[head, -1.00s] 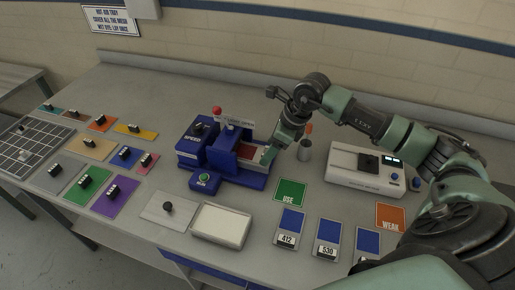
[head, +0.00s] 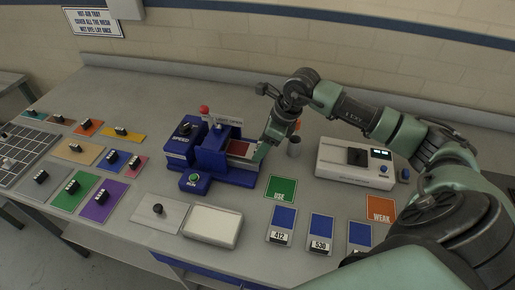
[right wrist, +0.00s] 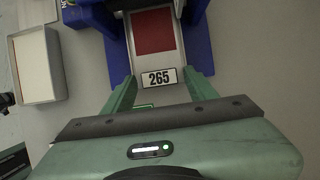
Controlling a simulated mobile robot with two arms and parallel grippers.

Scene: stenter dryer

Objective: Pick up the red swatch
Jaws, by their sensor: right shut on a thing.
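The red swatch (head: 239,148) lies in the channel of the blue dryer (head: 204,155). In the right wrist view the red swatch (right wrist: 153,32) is a red patch on a pale card with a label reading 265 at its near end. My right gripper (head: 258,154) is at the open right end of the dryer. In the right wrist view my right gripper (right wrist: 161,88) has a green finger on each side of the labelled end and is shut on it. The far end of the card is cut off there. My left gripper is not in view.
A white meter box (head: 354,163) stands at the right. A green USE card (head: 281,188), an orange WEAK card (head: 380,209) and several blue swatches lie in front. A pale tray (head: 213,226) is before the dryer. Several coloured swatches with black handles lie at left.

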